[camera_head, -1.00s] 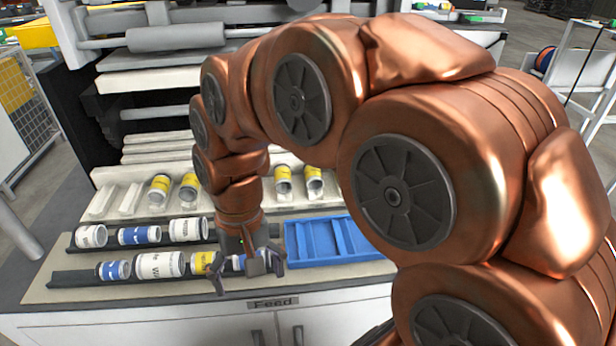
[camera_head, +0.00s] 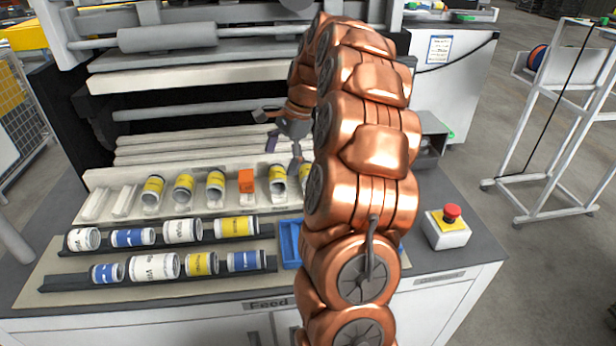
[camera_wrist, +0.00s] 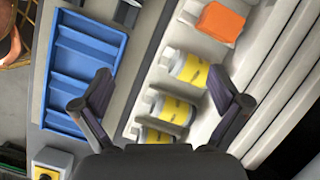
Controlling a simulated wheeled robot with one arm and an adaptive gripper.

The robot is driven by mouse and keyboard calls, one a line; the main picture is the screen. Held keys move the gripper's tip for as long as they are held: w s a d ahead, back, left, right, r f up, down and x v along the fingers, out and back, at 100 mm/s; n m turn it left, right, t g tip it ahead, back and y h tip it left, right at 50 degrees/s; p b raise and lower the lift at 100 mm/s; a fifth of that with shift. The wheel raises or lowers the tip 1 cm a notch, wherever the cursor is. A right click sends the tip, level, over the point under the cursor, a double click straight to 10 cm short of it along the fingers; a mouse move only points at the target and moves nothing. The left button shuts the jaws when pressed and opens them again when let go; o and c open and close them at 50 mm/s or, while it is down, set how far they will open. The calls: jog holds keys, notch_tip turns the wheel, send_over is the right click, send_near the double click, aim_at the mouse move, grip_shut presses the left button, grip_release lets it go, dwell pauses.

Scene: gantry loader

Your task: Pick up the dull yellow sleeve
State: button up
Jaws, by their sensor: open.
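Several sleeves with yellow bands are in view, and I cannot tell for sure which is the dull yellow one. A front-rail sleeve (camera_head: 202,264) has a darker yellow than the back-rail one (camera_head: 236,227). Other yellow-banded sleeves lie tilted in the slotted rack, such as one at the left (camera_head: 152,190) and one near my gripper (camera_head: 278,178). My gripper (camera_head: 281,138) is open and empty above the rack's right part. In the wrist view, yellow-banded sleeves (camera_wrist: 187,68) (camera_wrist: 172,108) (camera_wrist: 155,135) lie beyond and between my open fingers (camera_wrist: 160,88).
An orange block (camera_head: 246,181) occupies one rack slot. White and blue-banded sleeves (camera_head: 154,266) share the rails. A blue tray (camera_wrist: 88,72) lies beside the rack, partly hidden by my arm in the head view. A red stop button (camera_head: 452,212) stands at right. Rollers rise behind.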

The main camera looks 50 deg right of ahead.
aim_at(309, 169)
jog(key=s+d+f+m+t, duration=0.1)
jog(key=d+f+m, duration=0.3)
jog(key=d, duration=0.9)
jog(key=shift+m, duration=0.6)
jog(key=shift+p+x, duration=1.15)
jog(key=shift+x, duration=2.45)
jog(key=shift+w+a+r, duration=0.1)
jog(key=shift+w+a, duration=0.05)
jog(key=shift+c, duration=0.3)
jog(key=c, duration=1.2)
